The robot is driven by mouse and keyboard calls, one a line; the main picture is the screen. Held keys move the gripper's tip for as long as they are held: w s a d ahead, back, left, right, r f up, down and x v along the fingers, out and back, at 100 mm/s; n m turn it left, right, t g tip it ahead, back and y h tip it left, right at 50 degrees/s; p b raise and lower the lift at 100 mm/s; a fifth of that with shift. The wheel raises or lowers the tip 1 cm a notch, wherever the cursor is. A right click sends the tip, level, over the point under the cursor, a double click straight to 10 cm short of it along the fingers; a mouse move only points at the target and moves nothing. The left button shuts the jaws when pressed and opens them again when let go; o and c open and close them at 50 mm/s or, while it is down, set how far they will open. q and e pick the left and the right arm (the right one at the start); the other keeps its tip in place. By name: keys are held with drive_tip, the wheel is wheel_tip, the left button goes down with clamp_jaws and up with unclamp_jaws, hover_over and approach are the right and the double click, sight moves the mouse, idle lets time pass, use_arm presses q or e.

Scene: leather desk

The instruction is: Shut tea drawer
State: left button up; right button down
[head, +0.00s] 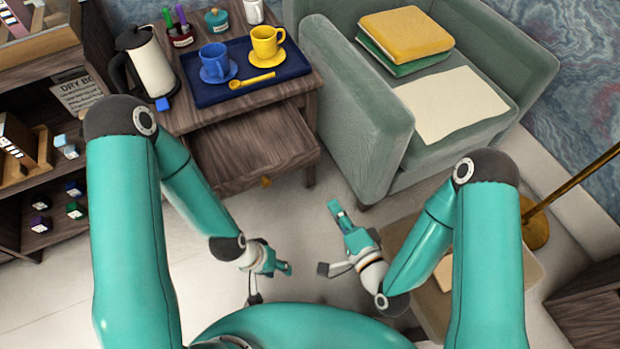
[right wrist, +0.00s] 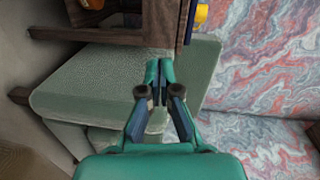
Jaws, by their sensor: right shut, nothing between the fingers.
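The tea drawer (head: 250,142) stands pulled out from the wooden table (head: 185,118), below the tray, in the head view. Its front edge carries a small brass-coloured knob (head: 266,181). My left gripper (head: 283,268) is over the floor, well in front of the drawer and apart from it; whether its fingers are parted is too small to tell. My right gripper (head: 336,209) is to the right of the drawer front, near the armchair, touching nothing that I can see. In the right wrist view its fingers (right wrist: 154,70) are together, with nothing between them.
A blue tray (head: 210,94) holds a blue cup (head: 215,59) and a yellow cup (head: 267,42). A kettle (head: 147,65) stands left of it. A green armchair (head: 350,95) is close on the right. A shelf (head: 40,90) stands left. Floor before the drawer is clear.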

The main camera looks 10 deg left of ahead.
drive_tip(key=m+t, duration=0.1)
use_arm(q)
drive_tip(key=shift+f+b, duration=0.3)
drive_tip(key=shift+f, duration=0.55)
use_arm(e)
approach(306, 155)
drive_tip(key=x, duration=0.7)
drive_tip(key=shift+a, duration=0.2)
drive_tip(key=shift+w, duration=0.2)
